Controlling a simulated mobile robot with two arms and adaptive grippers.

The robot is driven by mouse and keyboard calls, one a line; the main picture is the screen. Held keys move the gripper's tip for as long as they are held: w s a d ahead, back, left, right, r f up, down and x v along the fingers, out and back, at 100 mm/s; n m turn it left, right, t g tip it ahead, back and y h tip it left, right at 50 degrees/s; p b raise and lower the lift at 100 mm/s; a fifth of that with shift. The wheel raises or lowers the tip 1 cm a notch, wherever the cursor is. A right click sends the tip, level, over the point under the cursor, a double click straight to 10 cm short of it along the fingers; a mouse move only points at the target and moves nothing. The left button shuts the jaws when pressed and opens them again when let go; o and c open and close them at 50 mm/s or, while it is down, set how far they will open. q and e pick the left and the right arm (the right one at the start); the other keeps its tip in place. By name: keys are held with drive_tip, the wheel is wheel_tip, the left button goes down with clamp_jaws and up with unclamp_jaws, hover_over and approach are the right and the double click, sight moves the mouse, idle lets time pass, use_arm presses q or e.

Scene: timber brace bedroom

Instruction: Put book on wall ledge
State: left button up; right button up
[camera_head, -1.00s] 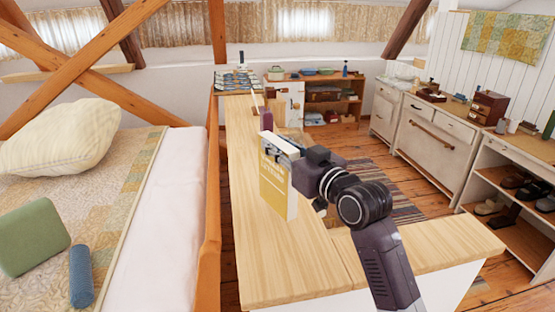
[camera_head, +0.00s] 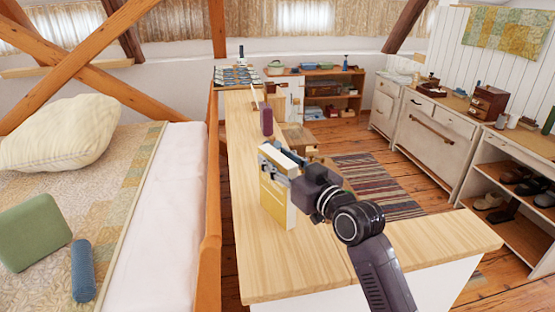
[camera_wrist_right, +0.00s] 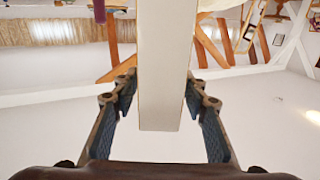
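The book (camera_head: 275,200), with a yellow cover and pale page edges, is upright over the wooden counter. My right gripper (camera_head: 284,160) has its fingers on either side of the book's upper part. A narrow wooden wall ledge (camera_head: 110,67) runs along the white wall at the back left, behind crossed timber braces. My left gripper is not in view.
The long wooden counter (camera_head: 300,270) is mostly bare; a dark purple object (camera_head: 267,121) stands farther along it. A bed (camera_head: 170,200) with cushions lies to the left. Timber braces (camera_head: 70,60) cross before the ledge. Cabinets (camera_head: 440,135) line the right.

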sight(293, 171)
drive_tip(key=b+v, duration=0.3)
drive_tip(key=v, duration=0.9)
drive_tip(key=shift+r, duration=0.1)
